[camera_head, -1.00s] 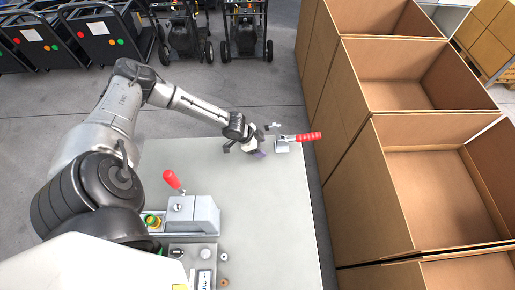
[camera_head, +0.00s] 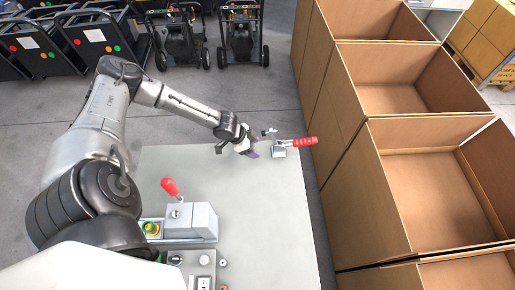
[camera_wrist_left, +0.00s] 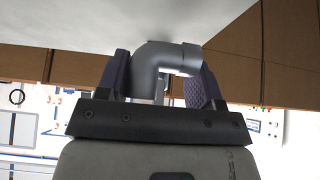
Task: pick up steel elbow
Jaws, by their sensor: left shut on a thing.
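The steel elbow (camera_wrist_left: 155,62) is a smooth grey bent pipe, seen in the left wrist view between the two purple finger pads. My left gripper (camera_wrist_left: 160,82) is shut on it. In the head view my left gripper (camera_head: 249,150) is over the back edge of the grey table (camera_head: 262,215), just left of a toggle clamp. The elbow is not clearly visible there, being small and close to the fingers. I cannot tell the exact gap between the elbow and the table. My right gripper is not in view.
A toggle clamp with a red handle (camera_head: 304,142) is close right of the gripper. A test fixture (camera_head: 190,222) with another red handle stands at the table's left. Open cardboard boxes (camera_head: 385,190) line the right side. The middle and right of the table are clear.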

